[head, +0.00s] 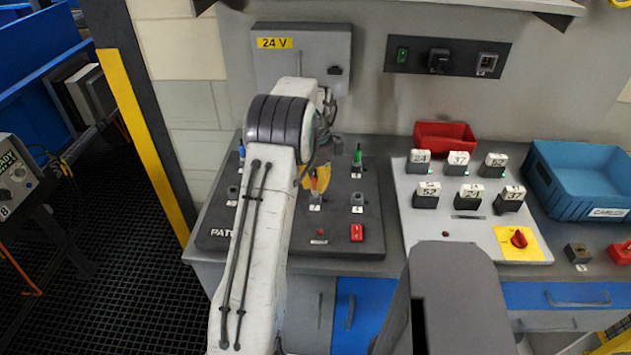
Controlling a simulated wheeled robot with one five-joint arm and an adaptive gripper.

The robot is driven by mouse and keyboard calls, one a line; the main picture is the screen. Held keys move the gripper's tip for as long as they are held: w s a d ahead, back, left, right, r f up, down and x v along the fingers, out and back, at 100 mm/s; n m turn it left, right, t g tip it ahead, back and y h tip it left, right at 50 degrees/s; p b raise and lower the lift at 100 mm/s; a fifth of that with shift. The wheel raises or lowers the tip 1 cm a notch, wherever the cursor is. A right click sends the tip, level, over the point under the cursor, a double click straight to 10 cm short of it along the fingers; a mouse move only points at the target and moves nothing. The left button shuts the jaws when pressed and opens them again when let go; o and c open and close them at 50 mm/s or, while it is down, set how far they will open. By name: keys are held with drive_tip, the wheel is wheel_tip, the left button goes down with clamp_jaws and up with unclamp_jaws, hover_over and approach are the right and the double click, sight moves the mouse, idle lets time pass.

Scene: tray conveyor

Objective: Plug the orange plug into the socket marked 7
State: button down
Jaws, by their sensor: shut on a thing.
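My gripper (312,177) is over the black patch board, partly hidden by my own arm. It is shut on the orange plug (322,177), of which only a small part shows between and below the fingers. Right below it is a grey socket (315,200) in the board's front row. I cannot tell whether the plug touches this socket or hangs above it. The sockets' small labels are too small to read surely, so I cannot pick out the 7. Another front-row socket (357,199) to the right is empty, as is one (233,193) at the left.
A green plug (357,156) stands upright in the back row, close right of my gripper. A blue plug (242,150) stands at the back left. A red switch (357,233) is at the board's front. A grey panel (477,237) with numbered blocks lies right, with red and blue bins (570,200).

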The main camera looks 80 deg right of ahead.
drive_tip(key=shift+f+b, duration=0.35)
drive_tip(key=shift+f, duration=0.25)
drive_tip(key=c, duration=1.2)
unclamp_jaws()
drive_tip(key=shift+o, duration=0.2)
drive_tip(key=shift+r, duration=0.1)
wheel_tip(320, 180, up, 12)
drive_tip(key=shift+f, duration=0.1)
